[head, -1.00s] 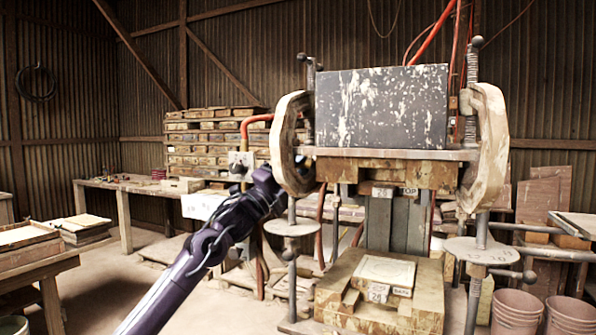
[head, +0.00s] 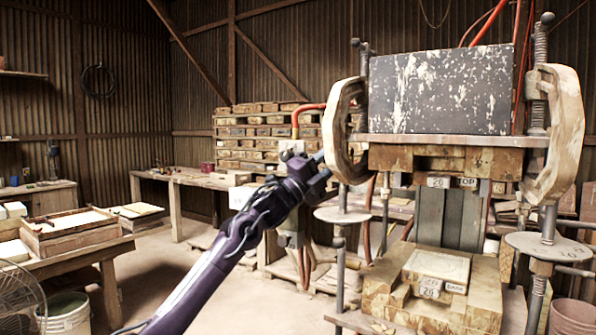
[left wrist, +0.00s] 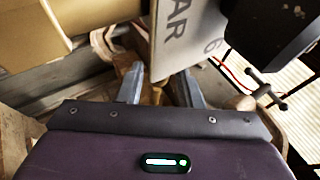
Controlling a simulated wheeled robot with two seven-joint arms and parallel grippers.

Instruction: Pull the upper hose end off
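An orange-red hose (head: 297,118) comes down in a bend onto a pale grey valve box (head: 291,147), left of the press; I take its top joint for the upper hose end. My left gripper (head: 322,170) is just right of and below this box, by the press's left C-shaped clamp (head: 337,130). In the left wrist view my left gripper (left wrist: 160,88) has its two fingers apart, with nothing seen held between them. I cannot make out the hose end in the left wrist view. Lower hoses (head: 305,262) hang below the box. My right gripper is not in view.
The press's dark scratched block (head: 440,90) and lower mould (head: 430,290) stand at the right. In the left wrist view a lettered grey plate (left wrist: 185,40) and a T-handle (left wrist: 258,84) are close.

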